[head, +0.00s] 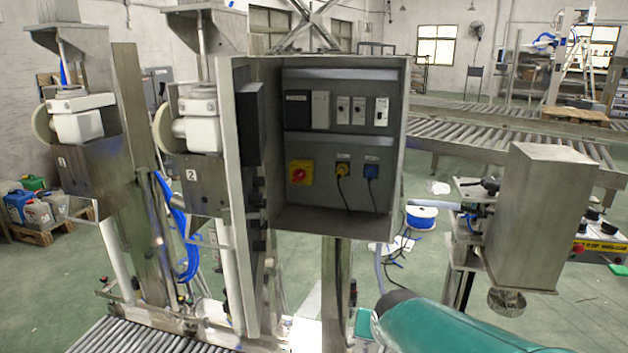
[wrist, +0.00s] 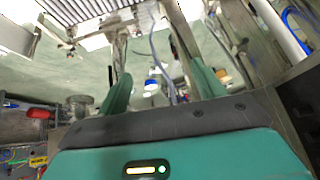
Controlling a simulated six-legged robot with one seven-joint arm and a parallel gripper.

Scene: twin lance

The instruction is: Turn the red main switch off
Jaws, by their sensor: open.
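The red main switch (head: 299,174) is a round red knob on a yellow square plate. It sits at the lower left inside an open grey control cabinet (head: 340,219) in the head view. The knob's exact turn position is too small to read. My gripper (wrist: 161,85) shows in the wrist view with two teal fingers wide apart and nothing between them. The switch cannot be made out in the wrist view. In the head view only a teal part of my arm shows at the lower right, below and apart from the cabinet.
A yellow plug (head: 342,169) and a blue plug (head: 371,171) with hanging cables are right of the switch. The cabinet's open door (head: 240,200) stands at its left. A steel box (head: 540,215) stands to the right. A roller conveyor (head: 130,335) runs at the lower left.

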